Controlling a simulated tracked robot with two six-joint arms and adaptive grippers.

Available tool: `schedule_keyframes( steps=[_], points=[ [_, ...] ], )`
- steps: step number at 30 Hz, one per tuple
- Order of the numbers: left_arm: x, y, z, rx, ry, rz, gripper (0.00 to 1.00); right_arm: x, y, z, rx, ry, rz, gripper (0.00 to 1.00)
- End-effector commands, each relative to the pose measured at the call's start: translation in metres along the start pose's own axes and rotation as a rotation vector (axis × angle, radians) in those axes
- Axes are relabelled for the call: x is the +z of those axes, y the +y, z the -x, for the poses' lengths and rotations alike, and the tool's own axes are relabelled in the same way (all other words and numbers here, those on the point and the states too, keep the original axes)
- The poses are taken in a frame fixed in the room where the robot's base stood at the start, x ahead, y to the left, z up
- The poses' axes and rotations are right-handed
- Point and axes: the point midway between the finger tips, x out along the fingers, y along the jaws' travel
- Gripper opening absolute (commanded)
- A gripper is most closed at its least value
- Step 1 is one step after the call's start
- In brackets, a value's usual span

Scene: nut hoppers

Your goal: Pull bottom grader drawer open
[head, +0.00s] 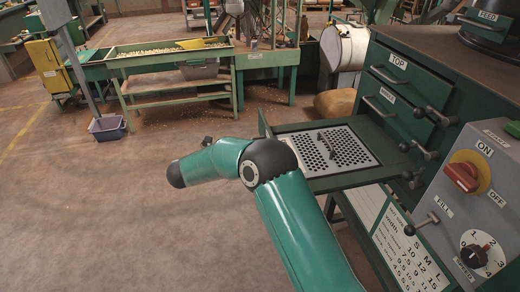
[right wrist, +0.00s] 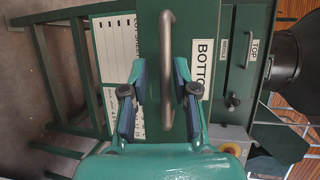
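The bottom drawer (head: 331,183) of the green grader cabinet stands pulled out in the head view, with a perforated metal plate (head: 350,146) in it. In the right wrist view I see its front with the "BOTTOM" label (right wrist: 201,68) and a grey bar handle (right wrist: 167,55). My right gripper (right wrist: 158,95) is open, with one finger on each side of the handle and a gap to each. I cannot tell how deep the handle sits between them. In the head view my bent teal arm hides most of that gripper. My left gripper is not in view.
The top drawer (head: 399,79) and the middle drawer (head: 384,107) are shut above. A green bench (head: 170,60) is at the back.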

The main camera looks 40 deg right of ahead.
Motion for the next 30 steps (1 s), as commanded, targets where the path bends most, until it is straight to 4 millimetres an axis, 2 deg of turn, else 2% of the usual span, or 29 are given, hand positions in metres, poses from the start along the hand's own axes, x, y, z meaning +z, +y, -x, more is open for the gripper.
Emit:
schedule_keyframes(
  steps=[9,14,24,30],
  points=[
    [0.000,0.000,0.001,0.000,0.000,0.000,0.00,0.001,-0.003,0.000,-0.003,0.000,-0.007,0.34],
    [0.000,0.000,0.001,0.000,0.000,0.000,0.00,0.001,-0.003,0.012,-0.003,-0.003,-0.007,0.34],
    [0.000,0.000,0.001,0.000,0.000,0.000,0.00,0.000,-0.002,0.075,-0.003,-0.003,-0.005,0.34],
    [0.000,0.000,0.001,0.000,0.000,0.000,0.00,-0.001,-0.001,0.106,-0.002,0.000,-0.006,0.34]
  ],
)
